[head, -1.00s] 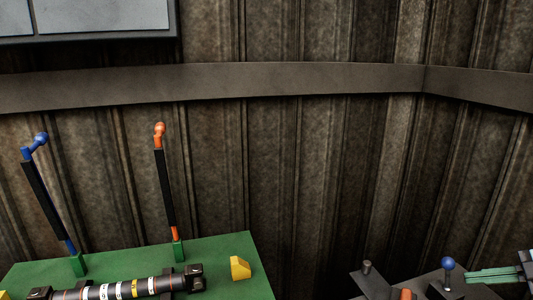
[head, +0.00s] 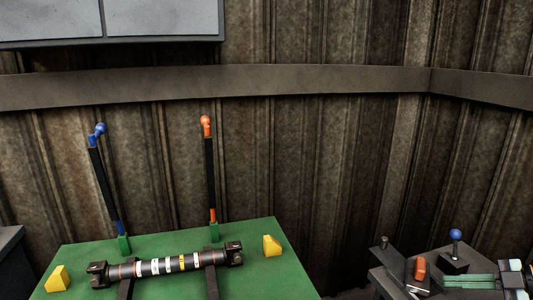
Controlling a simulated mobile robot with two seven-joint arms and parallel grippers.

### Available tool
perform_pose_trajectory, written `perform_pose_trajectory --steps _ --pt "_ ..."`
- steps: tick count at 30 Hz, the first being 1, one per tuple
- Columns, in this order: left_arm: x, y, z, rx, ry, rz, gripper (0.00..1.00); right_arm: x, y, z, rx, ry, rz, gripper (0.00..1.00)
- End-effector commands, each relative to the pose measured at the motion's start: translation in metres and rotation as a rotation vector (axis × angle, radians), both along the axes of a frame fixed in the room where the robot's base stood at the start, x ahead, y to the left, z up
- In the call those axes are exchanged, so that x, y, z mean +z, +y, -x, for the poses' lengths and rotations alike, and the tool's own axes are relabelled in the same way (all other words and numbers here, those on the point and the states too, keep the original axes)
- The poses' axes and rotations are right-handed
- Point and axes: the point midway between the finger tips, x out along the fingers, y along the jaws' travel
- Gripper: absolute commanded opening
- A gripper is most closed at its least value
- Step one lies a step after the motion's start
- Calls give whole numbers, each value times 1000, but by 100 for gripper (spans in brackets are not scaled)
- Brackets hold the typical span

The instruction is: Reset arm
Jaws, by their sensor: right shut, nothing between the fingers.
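My right gripper (head: 447,282) shows at the lower right edge, with its pale green fingers pointing left. The fingers are together and hold nothing. They lie in the picture just below a blue ball-topped lever (head: 455,237) and to the right of an orange block-like part (head: 420,268) on a dark grey fixture (head: 395,286). I cannot tell whether the fingers touch the fixture. My left gripper is not in view.
A green table (head: 270,238) holds a dark banded driveshaft (head: 145,268) on two black supports. Yellow blocks (head: 272,245) flank it. A blue-tipped post (head: 104,185) and an orange-tipped post (head: 210,170) stand behind. A corrugated wall (head: 330,180) closes the back.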

Motion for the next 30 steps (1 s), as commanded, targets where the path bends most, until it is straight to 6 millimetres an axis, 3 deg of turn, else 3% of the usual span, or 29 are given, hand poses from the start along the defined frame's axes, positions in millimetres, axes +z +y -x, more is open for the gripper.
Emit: perform_pose_trajectory --steps 1,9,14,17,24,27,30 --pt "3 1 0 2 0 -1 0 -12 22 -3 4 -31 -47 0" --pt "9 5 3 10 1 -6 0 -59 124 -3 -167 -189 -344 0" --pt "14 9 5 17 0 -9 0 -100 162 22 -453 -148 -507 0" --pt "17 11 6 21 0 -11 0 -135 176 50 -665 -42 -559 0" --pt "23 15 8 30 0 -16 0 -220 213 159 -1066 388 -527 0" --pt "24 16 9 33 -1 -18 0 -238 229 198 -1135 538 -494 0" --pt "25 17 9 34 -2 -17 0 -247 240 222 -1167 633 -471 0"
